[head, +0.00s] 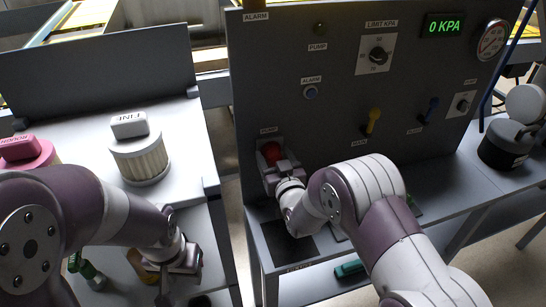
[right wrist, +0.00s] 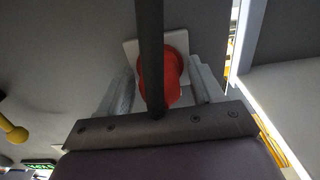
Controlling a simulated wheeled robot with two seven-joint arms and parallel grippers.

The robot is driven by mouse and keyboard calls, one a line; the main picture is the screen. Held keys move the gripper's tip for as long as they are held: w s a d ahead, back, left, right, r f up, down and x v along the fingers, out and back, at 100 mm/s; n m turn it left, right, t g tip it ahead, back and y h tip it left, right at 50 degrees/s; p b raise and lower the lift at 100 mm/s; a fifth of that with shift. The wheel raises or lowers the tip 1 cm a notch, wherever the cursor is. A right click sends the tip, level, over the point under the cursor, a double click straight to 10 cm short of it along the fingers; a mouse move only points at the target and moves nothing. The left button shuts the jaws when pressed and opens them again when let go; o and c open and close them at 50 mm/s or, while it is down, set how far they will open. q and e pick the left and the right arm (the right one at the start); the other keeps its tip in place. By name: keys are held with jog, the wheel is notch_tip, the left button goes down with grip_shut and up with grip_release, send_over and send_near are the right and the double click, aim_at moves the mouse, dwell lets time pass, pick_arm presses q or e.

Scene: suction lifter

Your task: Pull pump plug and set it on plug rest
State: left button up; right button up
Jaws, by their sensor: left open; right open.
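The red pump plug (head: 271,153) sits in its pale socket plate on the dark panel under the PUMP label. In the right wrist view the plug (right wrist: 175,80) is partly hidden by a dark bar. My right gripper (head: 277,168) is open at the plug, with one finger on each side and gaps visible in the right wrist view. A dark square pad (head: 290,244) lies on the bench below the socket; its front label is too small to read, so I cannot tell if it is the plug rest. My left gripper (head: 170,285) is open low at the left, away from the plug.
A white filter marked FINE (head: 142,158) and a pink filter marked ROUGH (head: 27,153) stand on the left bench. Yellow (head: 372,120) and blue (head: 429,110) valve handles stick out of the panel. The display (head: 444,27) reads 0 KPA. A gap separates the benches.

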dwell(0.6)
grip_shut()
jog(key=v, duration=0.6)
dwell(0.9)
